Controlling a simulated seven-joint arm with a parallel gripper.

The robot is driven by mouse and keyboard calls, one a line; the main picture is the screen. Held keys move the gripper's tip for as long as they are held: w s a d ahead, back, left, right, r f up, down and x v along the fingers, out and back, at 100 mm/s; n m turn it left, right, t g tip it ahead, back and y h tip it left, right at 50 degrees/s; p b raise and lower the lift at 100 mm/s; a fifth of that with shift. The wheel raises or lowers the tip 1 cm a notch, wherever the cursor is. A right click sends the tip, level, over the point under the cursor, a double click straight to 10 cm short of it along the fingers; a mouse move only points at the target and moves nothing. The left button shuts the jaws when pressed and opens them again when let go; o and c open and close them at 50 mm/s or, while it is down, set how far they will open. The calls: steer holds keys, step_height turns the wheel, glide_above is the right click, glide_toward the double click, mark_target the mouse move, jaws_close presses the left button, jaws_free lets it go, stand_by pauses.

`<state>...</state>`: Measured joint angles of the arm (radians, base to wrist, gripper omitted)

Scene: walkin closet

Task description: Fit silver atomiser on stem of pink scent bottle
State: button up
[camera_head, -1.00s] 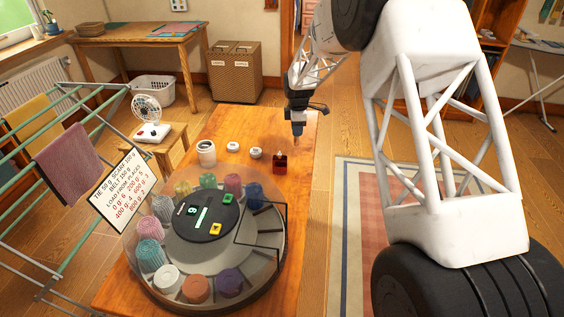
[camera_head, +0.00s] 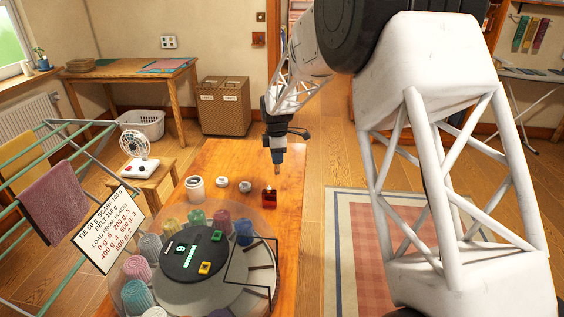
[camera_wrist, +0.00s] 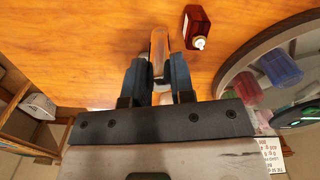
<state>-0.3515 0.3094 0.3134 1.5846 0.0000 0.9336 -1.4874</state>
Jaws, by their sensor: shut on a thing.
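My gripper (camera_head: 277,158) is shut on a small shiny piece, the silver atomiser (camera_wrist: 158,48), which reflects the orange wood. In the head view the atomiser (camera_head: 278,168) hangs above the table, tip down. The scent bottle (camera_head: 269,198) looks dark red and stands on the table, below and slightly left of my gripper. In the wrist view the bottle (camera_wrist: 197,24) is to the upper right of the atomiser, apart from it, with its pale stem (camera_wrist: 199,43) showing. My fingers (camera_wrist: 160,80) hide part of the atomiser.
A white jar (camera_head: 195,188) and two small round tins (camera_head: 222,182) (camera_head: 245,186) stand left of the bottle. A round carousel (camera_head: 210,285) with several rolled textiles fills the table's near part. A fan (camera_head: 136,150) stands on a stool at left. The table behind the bottle is clear.

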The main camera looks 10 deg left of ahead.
steer(key=s+a+r, duration=0.2)
steer(key=s+r, duration=0.3)
steer(key=s, duration=0.1)
steer(key=shift+s+r+n, duration=0.15)
steer(key=shift+r+n, duration=0.15)
steer(key=shift+r, duration=0.05)
steer(key=shift+f, duration=0.25)
steer(key=shift+f, duration=2.4)
steer(key=shift+f, duration=1.1)
stand_by(2.5)
